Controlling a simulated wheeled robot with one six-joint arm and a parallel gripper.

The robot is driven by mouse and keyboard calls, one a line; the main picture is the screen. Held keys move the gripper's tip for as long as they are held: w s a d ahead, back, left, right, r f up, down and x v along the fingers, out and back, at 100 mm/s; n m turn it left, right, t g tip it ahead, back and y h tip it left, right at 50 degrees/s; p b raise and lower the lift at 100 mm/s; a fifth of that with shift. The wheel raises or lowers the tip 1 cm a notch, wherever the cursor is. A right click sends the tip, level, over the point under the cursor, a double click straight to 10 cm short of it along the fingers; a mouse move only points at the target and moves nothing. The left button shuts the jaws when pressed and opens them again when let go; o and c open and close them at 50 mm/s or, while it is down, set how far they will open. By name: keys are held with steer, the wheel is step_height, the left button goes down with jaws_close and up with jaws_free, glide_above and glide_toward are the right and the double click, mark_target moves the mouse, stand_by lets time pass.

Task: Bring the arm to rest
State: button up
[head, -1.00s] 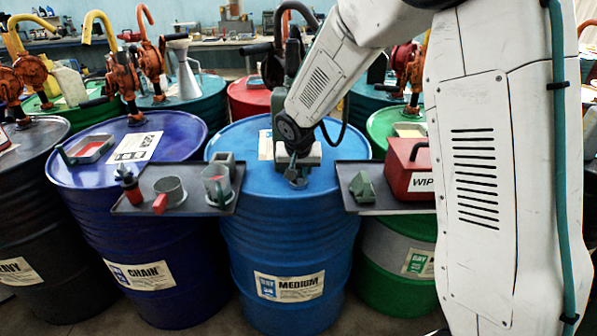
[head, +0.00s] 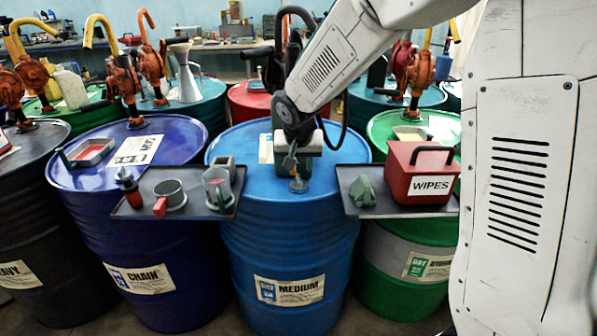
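My gripper (head: 298,165) hangs over the front part of the blue drum marked MEDIUM (head: 335,180), at the end of my white arm. Its fingers are small and partly lost against the drum, so I cannot tell whether they are open or shut. A small grey round piece (head: 299,185) shows just below the gripper, at the drum top. I cannot tell whether the gripper touches it.
Drums with orange pumps stand behind.

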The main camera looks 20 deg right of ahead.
steer(key=shift+v, duration=0.95)
steer(key=shift+f, duration=0.1)
steer(key=s+d+r+n+g, duration=0.1)
steer(key=s+r, duration=0.2)
steer(key=s, duration=0.8)
steer(key=s+d+r+n+g+y, duration=0.1)
steer(key=s+d+r, duration=0.1)
steer(key=s, duration=1)
steer(key=s+d+r+n+g, duration=0.1)
steer(key=s+r, duration=0.3)
steer(key=s, duration=0.8)
steer(key=shift+s+d+r+n, duration=0.15)
steer(key=shift+s+r+n, duration=0.1)
steer(key=shift+r+n, duration=0.15)
